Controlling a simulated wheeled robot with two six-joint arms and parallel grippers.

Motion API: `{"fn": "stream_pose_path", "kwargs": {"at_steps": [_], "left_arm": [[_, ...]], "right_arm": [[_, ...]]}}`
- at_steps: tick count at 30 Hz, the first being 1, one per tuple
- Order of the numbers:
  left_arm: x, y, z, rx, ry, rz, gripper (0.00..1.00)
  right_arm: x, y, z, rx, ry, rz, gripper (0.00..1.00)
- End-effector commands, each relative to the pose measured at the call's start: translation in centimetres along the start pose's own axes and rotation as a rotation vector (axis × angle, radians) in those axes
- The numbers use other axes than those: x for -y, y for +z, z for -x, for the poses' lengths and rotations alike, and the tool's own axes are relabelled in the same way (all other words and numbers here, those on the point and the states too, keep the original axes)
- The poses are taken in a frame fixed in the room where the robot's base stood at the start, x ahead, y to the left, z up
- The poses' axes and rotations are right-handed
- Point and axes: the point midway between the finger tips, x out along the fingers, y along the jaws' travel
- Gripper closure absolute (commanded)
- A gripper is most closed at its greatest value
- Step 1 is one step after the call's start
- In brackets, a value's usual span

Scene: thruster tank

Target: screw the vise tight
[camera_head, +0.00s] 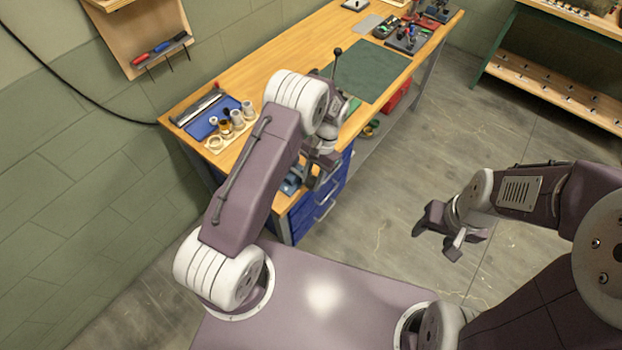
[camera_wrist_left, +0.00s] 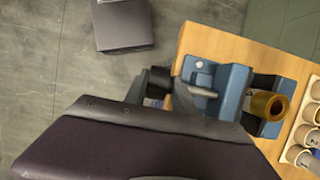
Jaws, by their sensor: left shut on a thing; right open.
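The blue vise (camera_wrist_left: 232,88) is mounted at the edge of the wooden workbench, partly hidden behind my left arm in the head view (camera_head: 290,184). A hollow brass cylinder (camera_wrist_left: 268,105) stands at its jaws; I cannot tell whether both jaws touch it. A grey screw and handle (camera_wrist_left: 198,91) stick out from the vise's front. My left gripper (camera_wrist_left: 160,88) is shut on the vise handle; in the head view it is at the bench edge (camera_head: 320,170). My right gripper (camera_head: 447,240) is open and empty over the floor, well away from the bench.
A tray with several cylindrical parts (camera_head: 230,128) and a blue mat (camera_head: 210,120) lie on the workbench (camera_head: 278,55) behind the vise. A green mat (camera_head: 372,70) lies farther along. Blue drawers (camera_head: 330,195) are below. The floor around my right gripper is clear.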

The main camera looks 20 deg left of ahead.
Motion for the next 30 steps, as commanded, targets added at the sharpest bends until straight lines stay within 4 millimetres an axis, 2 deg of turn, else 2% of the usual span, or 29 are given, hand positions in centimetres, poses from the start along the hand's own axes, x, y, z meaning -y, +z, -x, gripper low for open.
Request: {"fn": "stream_pose_path", "kwargs": {"at_steps": [1, 12, 30], "left_arm": [[-0.3, -0.3, -0.6, 0.032, 0.006, -0.001, 1.00], [-0.4, -0.5, -0.7, 0.222, 0.007, -0.004, 1.00], [-0.4, -0.3, -0.3, 0.271, 0.007, -0.004, 1.00]], "right_arm": [[0.0, 0.1, -0.7, 0.000, 0.000, 0.000, 0.42], [-0.1, 0.3, -3.3, 0.000, 0.000, 0.000, 0.42], [-0.1, 0.4, -3.8, 0.000, 0.000, 0.000, 0.42]]}}
